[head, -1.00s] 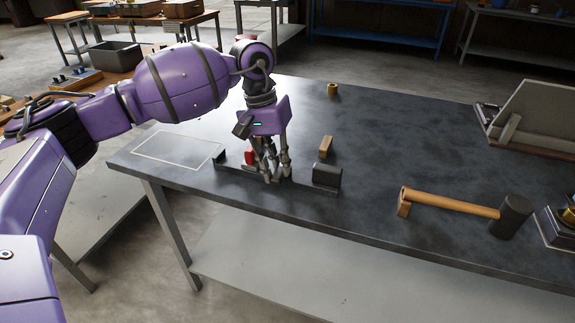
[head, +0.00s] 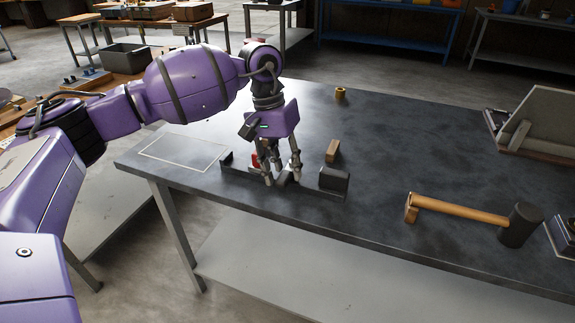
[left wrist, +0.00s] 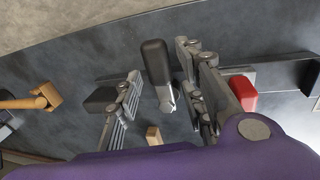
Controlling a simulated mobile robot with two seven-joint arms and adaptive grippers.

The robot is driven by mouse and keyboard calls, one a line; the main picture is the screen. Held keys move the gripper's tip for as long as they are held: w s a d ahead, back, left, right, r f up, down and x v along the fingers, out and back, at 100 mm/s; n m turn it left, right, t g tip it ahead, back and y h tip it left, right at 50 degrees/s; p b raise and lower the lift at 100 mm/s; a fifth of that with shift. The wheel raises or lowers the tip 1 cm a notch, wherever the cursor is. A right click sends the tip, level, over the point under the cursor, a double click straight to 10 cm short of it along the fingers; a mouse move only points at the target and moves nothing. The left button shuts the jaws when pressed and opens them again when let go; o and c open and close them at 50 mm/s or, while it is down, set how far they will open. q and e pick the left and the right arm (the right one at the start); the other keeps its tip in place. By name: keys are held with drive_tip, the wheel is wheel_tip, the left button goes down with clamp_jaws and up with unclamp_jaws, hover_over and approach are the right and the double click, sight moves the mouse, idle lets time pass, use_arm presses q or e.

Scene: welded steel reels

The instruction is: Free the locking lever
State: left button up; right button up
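The locking lever has a black handle (left wrist: 155,60) and a bright metal lower end (left wrist: 168,98) in the left wrist view. It stands between the fingers of my left gripper (left wrist: 163,100), with a gap visible on both sides. The gripper is open. In the head view my left gripper (head: 282,178) points down over the fixture, a dark steel rail (head: 315,190) near the table's front edge. A red block (left wrist: 242,93) lies beyond one finger and a black block (left wrist: 102,98) beyond the other. The fingers partly hide the lever in the head view. My right gripper is out of view.
A small wooden block (head: 332,151) stands behind the rail. A mallet (head: 460,210) lies to the right, and a brass piece (head: 340,93) stands at the back. A grey angled stand (head: 540,120) is at the far right. The outlined rectangle (head: 182,152) is empty.

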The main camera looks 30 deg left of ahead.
use_arm(q)
wheel_tip(320, 180, up, 12)
drive_tip(key=a, duration=0.2)
drive_tip(key=shift+s+a, duration=0.15)
drive_tip(key=shift+a, duration=0.05)
drive_tip(key=shift+f, duration=0.15)
idle(0.4)
